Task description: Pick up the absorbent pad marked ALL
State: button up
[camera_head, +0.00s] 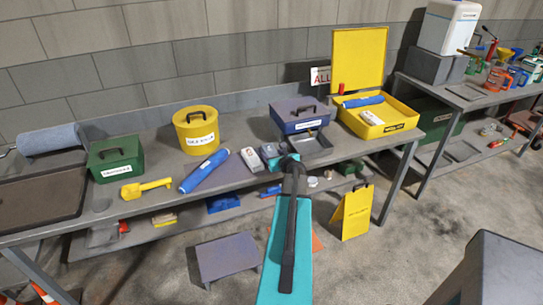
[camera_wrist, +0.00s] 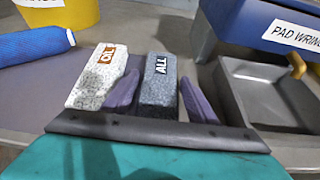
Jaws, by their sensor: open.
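The absorbent pad marked ALL (camera_wrist: 158,92) is a dark grey block with a dark label. It lies on the bench and shows in the head view (camera_head: 270,152). My gripper (camera_wrist: 160,78) is open, with one purple finger on each side of this pad. Whether either finger touches it, I cannot tell. A speckled white pad (camera_wrist: 95,82) with an orange label lies just left of the left finger, and also shows in the head view (camera_head: 251,160).
A grey tray (camera_wrist: 262,112) in front of the blue PAD WRINGER box (camera_wrist: 290,30) stands close right of my gripper. A blue roll (camera_head: 205,170) lies to the left. A yellow bucket (camera_head: 196,130) and an open yellow case (camera_head: 400,122) stand on the bench (camera_head: 150,150).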

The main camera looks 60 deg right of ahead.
aim_at(273, 149)
jog(key=shift+c, duration=0.4)
jog(key=c, duration=0.7)
jog(key=shift+r, duration=0.15)
jog(key=shift+r+b, duration=0.3)
jog(key=shift+r, duration=1.05)
jog(key=shift+s+a+r, duration=0.15)
jog(key=shift+a+r, duration=0.05)
jog(key=shift+r, duration=0.1)
jog(key=s+a, duration=0.2)
jog(key=s+a+r, duration=0.1)
jog(key=s+a, duration=0.1)
jog(key=a, duration=0.1)
jog(key=s+a+b, duration=0.1)
jog(key=s+a, duration=0.1)
jog(key=a, duration=0.1)
jog(key=shift+s+r, duration=0.15)
jog(key=shift+s, duration=0.15)
jog(key=shift+s+a+p, duration=0.1)
jog(key=shift+a+p, duration=0.05)
jog(key=shift+p, duration=0.55)
